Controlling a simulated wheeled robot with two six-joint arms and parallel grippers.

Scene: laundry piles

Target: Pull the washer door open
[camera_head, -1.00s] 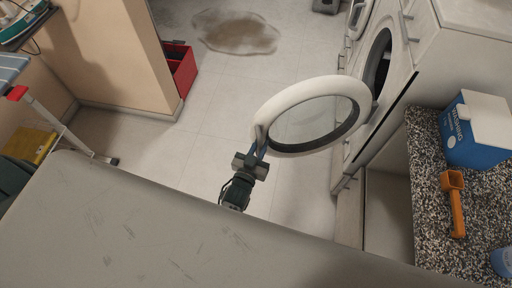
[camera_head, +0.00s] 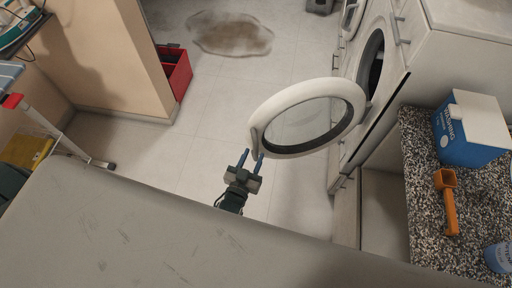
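The white round washer door (camera_head: 303,88) stands swung wide open, out from the washer (camera_head: 392,58) at the upper right. Its dark-rimmed glass faces me at an angle, and the dark drum opening (camera_head: 376,68) shows behind it. My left gripper (camera_head: 250,160) is just below the near left edge of the door. Its two blue fingers are spread apart with nothing between them, and the fingertips are close to the door's rim; whether they touch it I cannot tell. My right gripper is not in view.
A speckled counter (camera_head: 418,190) at the right holds a blue and white box (camera_head: 470,135) and an orange scoop (camera_head: 447,205). A red bin (camera_head: 176,72) stands by the beige wall. A brown puddle (camera_head: 232,36) lies on the tiled floor. A grey surface (camera_head: 130,230) fills the foreground.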

